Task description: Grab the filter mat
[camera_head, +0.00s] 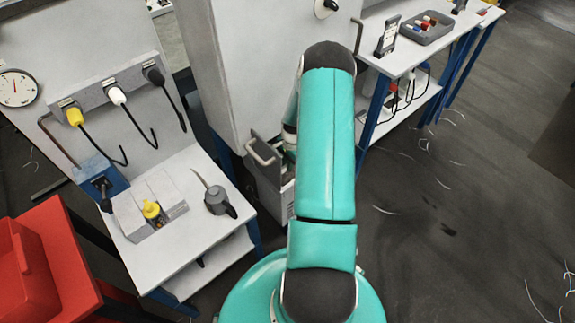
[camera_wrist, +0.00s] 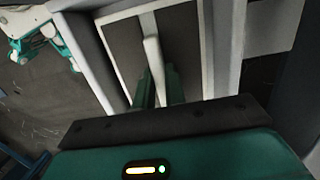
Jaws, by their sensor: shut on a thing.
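The filter mat (camera_wrist: 122,50) appears in the wrist view as a dark panel in a pale frame, with a light bar (camera_wrist: 150,45) running down its middle. My gripper (camera_wrist: 157,72) has its two green fingers closed about the lower part of this bar. The fingers hide where they touch it. In the head view my teal arm reaches to the lower part of the grey cabinet (camera_head: 240,60) and hides my gripper and the mat.
A white bench (camera_head: 180,235) with a grey tool (camera_head: 218,200) stands at left, beside a red box (camera_head: 25,275). A shelf table (camera_head: 400,50) stands at right. Floor at right is mostly clear, with scattered pale threads.

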